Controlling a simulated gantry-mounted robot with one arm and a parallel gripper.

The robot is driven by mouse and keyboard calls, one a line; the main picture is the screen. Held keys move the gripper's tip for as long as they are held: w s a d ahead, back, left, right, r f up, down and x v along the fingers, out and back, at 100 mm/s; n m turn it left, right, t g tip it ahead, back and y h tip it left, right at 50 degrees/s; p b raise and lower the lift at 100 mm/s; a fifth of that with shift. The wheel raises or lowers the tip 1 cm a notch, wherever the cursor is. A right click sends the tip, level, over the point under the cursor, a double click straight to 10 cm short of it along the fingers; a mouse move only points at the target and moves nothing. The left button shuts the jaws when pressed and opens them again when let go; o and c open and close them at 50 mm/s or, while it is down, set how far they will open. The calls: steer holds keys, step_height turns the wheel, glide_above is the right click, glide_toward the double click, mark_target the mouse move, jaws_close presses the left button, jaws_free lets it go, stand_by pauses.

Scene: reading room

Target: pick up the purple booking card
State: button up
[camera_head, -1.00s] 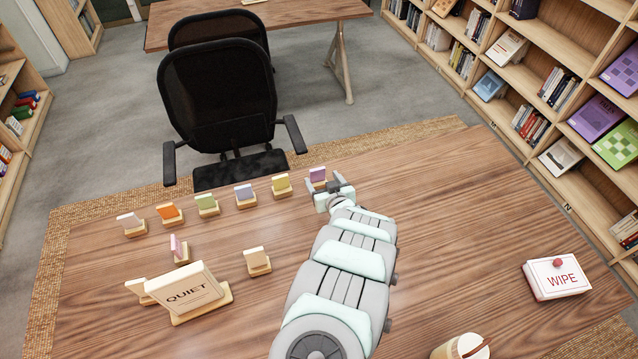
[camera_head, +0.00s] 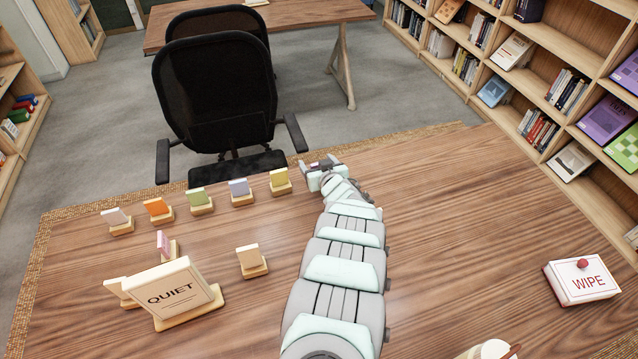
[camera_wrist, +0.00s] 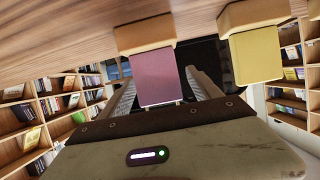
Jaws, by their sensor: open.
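The purple booking card (camera_wrist: 158,78) stands in a wooden holder (camera_wrist: 145,35), upside down in the wrist view. My open fingers are on either side of it, with a visible gap to the right finger; contact on the left is unclear. In the head view my gripper (camera_head: 320,166) is at the right end of the card row and hides nearly all of the card. A yellow card (camera_head: 279,177) stands in its own holder just left of my gripper; it also shows in the wrist view (camera_wrist: 257,55).
The row continues left with lavender (camera_head: 239,187), green (camera_head: 199,196), orange (camera_head: 156,206) and pale pink (camera_head: 114,215) cards. A QUIET sign (camera_head: 172,289) stands front left, a WIPE box (camera_head: 581,281) lies at right. A black chair (camera_head: 214,90) is beyond the table edge.

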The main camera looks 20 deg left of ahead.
steer(key=shift+w+a+f, duration=0.2)
steer(key=shift+w+a, duration=0.05)
steer(key=shift+w, duration=0.05)
jaws_close()
stand_by(0.7)
